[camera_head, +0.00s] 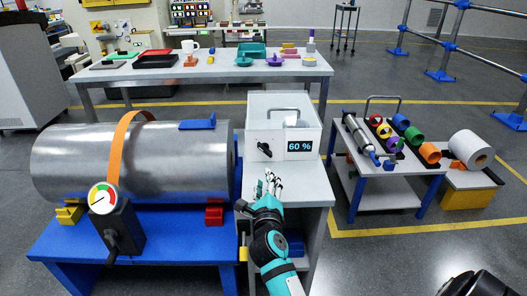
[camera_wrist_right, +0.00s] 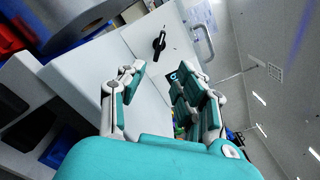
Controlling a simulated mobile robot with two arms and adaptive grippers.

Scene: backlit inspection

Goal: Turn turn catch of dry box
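The dry box (camera_head: 272,170) is a white cabinet with a grey handle (camera_head: 284,110) above its front and a display reading 60 %. Its turn catch (camera_head: 264,149) is a small black lever on the front face, left of the display, and it sits tilted. The catch also shows in the wrist view (camera_wrist_right: 159,44), beyond the fingers. My right gripper (camera_head: 270,182) is in front of the box, below the catch and apart from it. In the wrist view its fingers (camera_wrist_right: 160,92) are spread with nothing between them. My left gripper is not in view.
A large metal cylinder (camera_head: 130,165) with a gauge (camera_head: 103,198) lies on a blue stand to the left. A cart (camera_head: 385,200) with coloured rolls stands to the right. A long table (camera_head: 220,72) with trays stands behind. Floor shows between box and cart.

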